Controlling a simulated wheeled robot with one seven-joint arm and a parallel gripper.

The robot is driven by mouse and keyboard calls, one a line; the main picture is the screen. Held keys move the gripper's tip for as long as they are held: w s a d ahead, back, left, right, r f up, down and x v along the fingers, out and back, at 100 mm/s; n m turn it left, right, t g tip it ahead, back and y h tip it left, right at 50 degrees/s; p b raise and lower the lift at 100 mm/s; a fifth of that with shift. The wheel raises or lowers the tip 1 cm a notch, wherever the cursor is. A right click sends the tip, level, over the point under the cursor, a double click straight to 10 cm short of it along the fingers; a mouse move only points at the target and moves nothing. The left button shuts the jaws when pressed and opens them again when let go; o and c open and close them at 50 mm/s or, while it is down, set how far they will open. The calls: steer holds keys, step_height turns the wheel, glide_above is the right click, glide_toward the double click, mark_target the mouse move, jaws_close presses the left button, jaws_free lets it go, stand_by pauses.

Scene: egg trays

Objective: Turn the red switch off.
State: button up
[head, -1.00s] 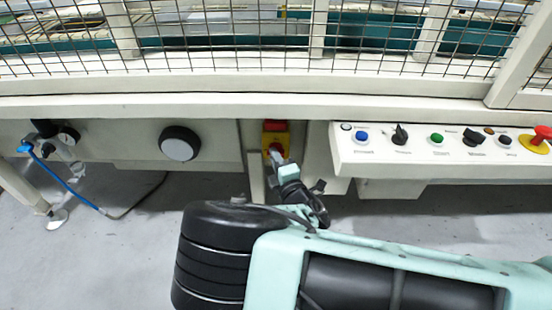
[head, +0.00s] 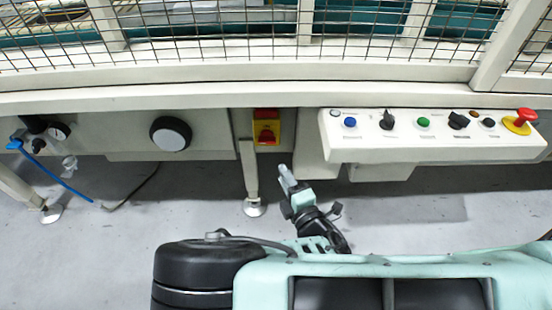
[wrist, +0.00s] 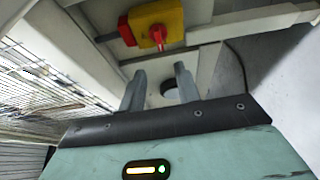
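The red switch (head: 266,134) is a small red knob on a yellow plate, with a red part above it, mounted under the machine's front beam. It also shows at the top of the wrist view (wrist: 158,36), where its handle sticks out from the yellow plate. I cannot tell its on or off setting for certain. My gripper (head: 287,178) is below and slightly right of the switch in the head view, apart from it. In the wrist view its two fingers (wrist: 158,70) stand apart with nothing between them. The switch lies beyond the fingertips.
A white control panel (head: 430,145) with buttons, knobs and a red emergency stop (head: 525,117) juts out at the right. A machine leg (head: 249,175) stands just left of my gripper. A round black-rimmed dial (head: 171,134) is further left.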

steer(key=v, duration=0.5)
stand_by(0.5)
